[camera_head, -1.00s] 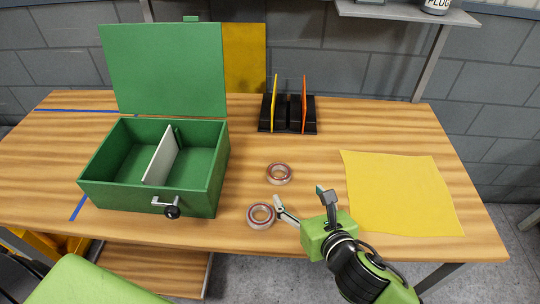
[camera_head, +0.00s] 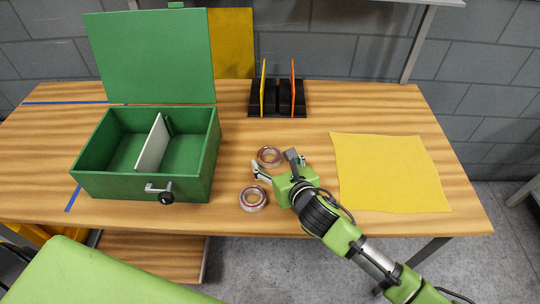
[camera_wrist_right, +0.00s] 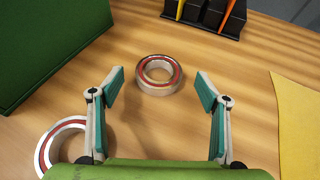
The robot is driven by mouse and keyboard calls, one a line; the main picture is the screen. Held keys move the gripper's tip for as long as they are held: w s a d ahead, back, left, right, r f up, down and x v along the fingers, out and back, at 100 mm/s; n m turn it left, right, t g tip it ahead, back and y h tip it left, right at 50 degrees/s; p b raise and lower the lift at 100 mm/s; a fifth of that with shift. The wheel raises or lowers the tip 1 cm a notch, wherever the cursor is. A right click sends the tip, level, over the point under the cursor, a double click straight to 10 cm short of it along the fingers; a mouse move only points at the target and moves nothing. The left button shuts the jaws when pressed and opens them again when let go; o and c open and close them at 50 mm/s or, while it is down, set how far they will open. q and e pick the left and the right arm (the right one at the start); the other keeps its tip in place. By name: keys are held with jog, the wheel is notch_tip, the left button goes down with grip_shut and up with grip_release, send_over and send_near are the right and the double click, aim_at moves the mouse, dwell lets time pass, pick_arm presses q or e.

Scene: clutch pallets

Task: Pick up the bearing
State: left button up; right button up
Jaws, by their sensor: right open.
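Two ring bearings with red seals lie flat on the wooden table. The far bearing (camera_head: 270,149) is just beyond my right gripper (camera_head: 275,162). The near bearing (camera_head: 253,191) lies to the left of that gripper, nearer the table's front edge. In the right wrist view the far bearing (camera_wrist_right: 158,67) is ahead of the fingers, roughly between their lines. The near bearing (camera_wrist_right: 50,149) is at the lower left, partly behind the left finger. My right gripper (camera_wrist_right: 160,98) is open and empty. My left gripper is not in view.
A green open box (camera_head: 140,188) with a white divider and front latch stands to the left. A black rack (camera_head: 277,112) with yellow and orange plates is at the back. A yellow cloth (camera_head: 390,175) lies to the right. Bare wood surrounds the bearings.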

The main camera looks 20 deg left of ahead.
jog(key=shift+x, duration=1.35)
jog(key=c, duration=1.4)
jog(key=shift+r, duration=0.1)
jog(key=shift+c, duration=0.2)
